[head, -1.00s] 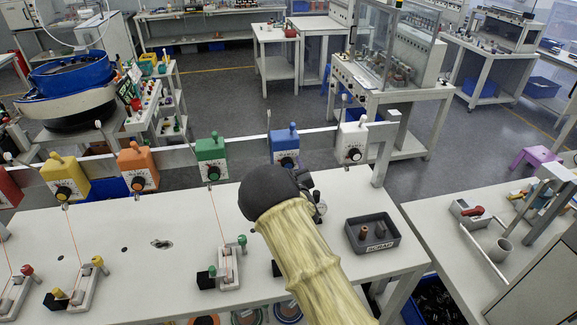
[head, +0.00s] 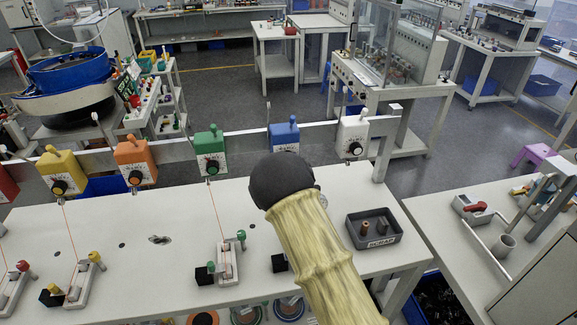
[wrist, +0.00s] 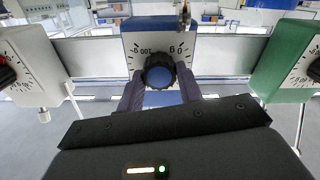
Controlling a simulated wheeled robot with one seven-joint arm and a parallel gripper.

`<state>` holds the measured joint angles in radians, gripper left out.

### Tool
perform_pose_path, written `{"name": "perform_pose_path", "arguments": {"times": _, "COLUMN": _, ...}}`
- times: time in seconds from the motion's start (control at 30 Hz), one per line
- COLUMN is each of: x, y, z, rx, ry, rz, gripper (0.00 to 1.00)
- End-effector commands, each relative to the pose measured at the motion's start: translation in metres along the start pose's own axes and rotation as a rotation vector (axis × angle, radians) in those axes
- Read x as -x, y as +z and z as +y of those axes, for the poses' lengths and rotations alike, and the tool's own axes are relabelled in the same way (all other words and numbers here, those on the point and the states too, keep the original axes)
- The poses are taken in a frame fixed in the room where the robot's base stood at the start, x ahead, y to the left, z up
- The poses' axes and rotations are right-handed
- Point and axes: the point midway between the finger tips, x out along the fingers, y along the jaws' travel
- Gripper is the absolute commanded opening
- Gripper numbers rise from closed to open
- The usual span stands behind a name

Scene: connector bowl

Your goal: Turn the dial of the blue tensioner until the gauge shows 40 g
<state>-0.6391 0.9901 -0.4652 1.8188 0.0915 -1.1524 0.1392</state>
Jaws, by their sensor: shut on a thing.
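The blue tensioner (head: 285,136) is on the rail behind the white bench, between the green and white tensioners. In the head view my dark wrist (head: 282,178) hides its lower front. The wrist view shows the blue body (wrist: 160,25) close up, with a pale scale plate and a dark dial with a blue centre (wrist: 159,76). My gripper (wrist: 160,88) has a finger on each side of this dial and is shut on it. Parts of the printed scale show above the dial, but I cannot read a setting. No gauge reading in grams is legible.
The green tensioner (head: 210,150) and white tensioner (head: 352,136) stand on either side. Orange (head: 136,160) and yellow (head: 60,171) ones are farther left. A scrap tray (head: 399,238) with small parts stands right of my arm. Small clamp fixtures stand on the bench front.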

Motion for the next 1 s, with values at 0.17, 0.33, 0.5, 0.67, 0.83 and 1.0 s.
{"name": "perform_pose_path", "arguments": {"times": 0.17, "x": -0.0003, "y": 0.0049, "z": 0.0005, "rx": -0.115, "ry": 0.002, "rz": 0.006, "gripper": 0.13}}
{"name": "perform_pose_path", "arguments": {"times": 0.33, "x": -0.0001, "y": 0.0062, "z": 0.0006, "rx": -0.244, "ry": 0.002, "rz": 0.006, "gripper": 0.13}}
{"name": "perform_pose_path", "arguments": {"times": 0.5, "x": 0.0, "y": 0.0059, "z": 0.0009, "rx": -0.37, "ry": 0.0, "rz": 0.006, "gripper": 0.13}}
{"name": "perform_pose_path", "arguments": {"times": 0.67, "x": 0.0, "y": 0.0045, "z": 0.0014, "rx": -0.47, "ry": 0.0, "rz": 0.005, "gripper": 0.13}}
{"name": "perform_pose_path", "arguments": {"times": 0.83, "x": 0.0, "y": 0.0028, "z": 0.0016, "rx": -0.544, "ry": 0.0, "rz": 0.004, "gripper": 0.13}}
{"name": "perform_pose_path", "arguments": {"times": 1.0, "x": -0.0001, "y": 0.0013, "z": 0.0017, "rx": -0.582, "ry": -0.001, "rz": 0.003, "gripper": 0.13}}
